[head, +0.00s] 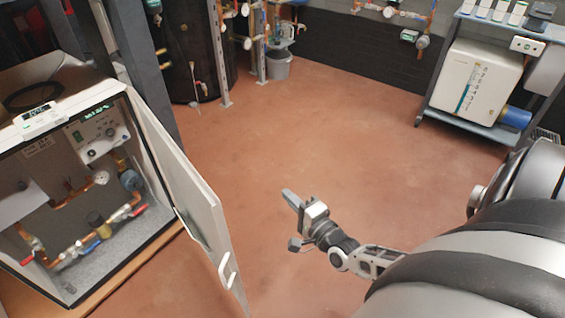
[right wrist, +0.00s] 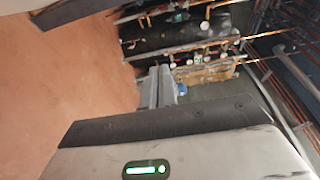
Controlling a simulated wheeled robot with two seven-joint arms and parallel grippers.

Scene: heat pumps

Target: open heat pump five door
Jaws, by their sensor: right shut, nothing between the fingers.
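The heat pump (head: 84,160) at the left of the head view has its white door (head: 186,180) standing wide open. Pipes, gauges and valves show inside it. The door carries a white handle (head: 228,270) near its lower free edge. My right gripper (head: 291,197) is shut and empty, over the floor to the right of the door and apart from it. In the right wrist view its fingers (right wrist: 157,88) are together with nothing between them. My left gripper is not in view. I cannot read a number five on the heat pump.
Open reddish floor (head: 320,120) lies between the heat pump and a grey rack (head: 465,125) holding a white unit (head: 478,80) at the right.

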